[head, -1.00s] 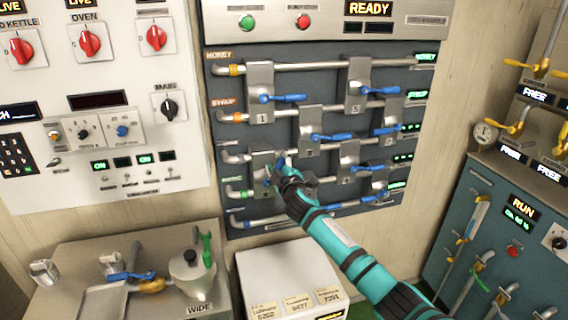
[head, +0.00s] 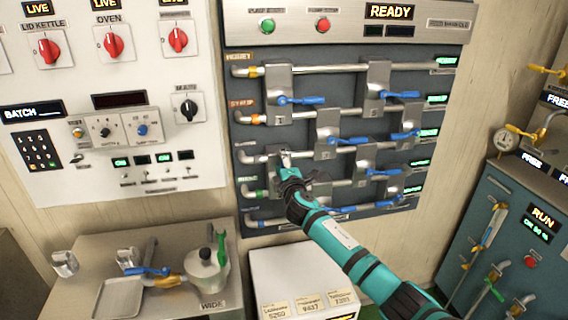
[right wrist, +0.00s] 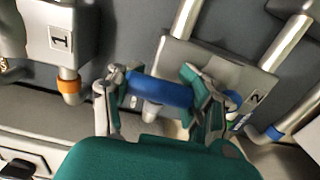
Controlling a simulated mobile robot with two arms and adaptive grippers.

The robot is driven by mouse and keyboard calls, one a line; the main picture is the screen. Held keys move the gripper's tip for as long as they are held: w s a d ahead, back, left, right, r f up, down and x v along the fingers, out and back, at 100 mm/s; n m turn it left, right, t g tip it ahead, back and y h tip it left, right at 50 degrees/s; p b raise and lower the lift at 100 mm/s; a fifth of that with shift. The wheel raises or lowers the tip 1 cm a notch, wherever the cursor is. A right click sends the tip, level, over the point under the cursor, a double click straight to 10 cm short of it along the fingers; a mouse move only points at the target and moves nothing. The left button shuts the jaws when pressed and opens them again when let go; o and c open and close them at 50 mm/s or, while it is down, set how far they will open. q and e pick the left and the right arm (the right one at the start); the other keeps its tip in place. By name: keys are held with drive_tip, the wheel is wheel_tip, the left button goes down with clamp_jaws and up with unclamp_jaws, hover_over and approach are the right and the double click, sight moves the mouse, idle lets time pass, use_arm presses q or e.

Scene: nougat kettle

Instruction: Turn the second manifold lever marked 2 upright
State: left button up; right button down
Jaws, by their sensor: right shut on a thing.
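The second lever, on the grey plate marked 2 (right wrist: 258,98), has a blue handle (right wrist: 160,90) that shows in the right wrist view. My right gripper (right wrist: 156,92) is shut on this handle, with a finger at each side of the picture's middle. The handle runs roughly across the line of the pipe, close to upright. In the head view my right gripper (head: 287,158) is at the lower left plate of the manifold and hides the handle there. My left gripper is not in view.
The plate marked 1 (head: 279,110) with its blue lever (head: 302,100) is above my gripper. Other blue levers (head: 325,139) are close on the right. A white box (head: 300,275) stands below, and a kettle (head: 206,270) is on the counter at lower left.

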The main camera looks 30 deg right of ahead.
drive_tip(key=shift+a+f, duration=0.35)
drive_tip(key=shift+f, duration=0.3)
drive_tip(key=c, duration=1.1)
unclamp_jaws()
drive_tip(key=o, duration=0.5)
drive_tip(key=shift+s+r, duration=0.3)
drive_tip(key=shift+c, duration=0.2)
drive_tip(key=shift+o, duration=0.6)
drive_tip(key=shift+s+a+r, duration=0.1)
drive_tip(key=shift+a+r, duration=0.05)
drive_tip(key=shift+r, duration=0.1)
drive_tip(key=shift+d+f, duration=0.1)
drive_tip(key=shift+d, duration=0.1)
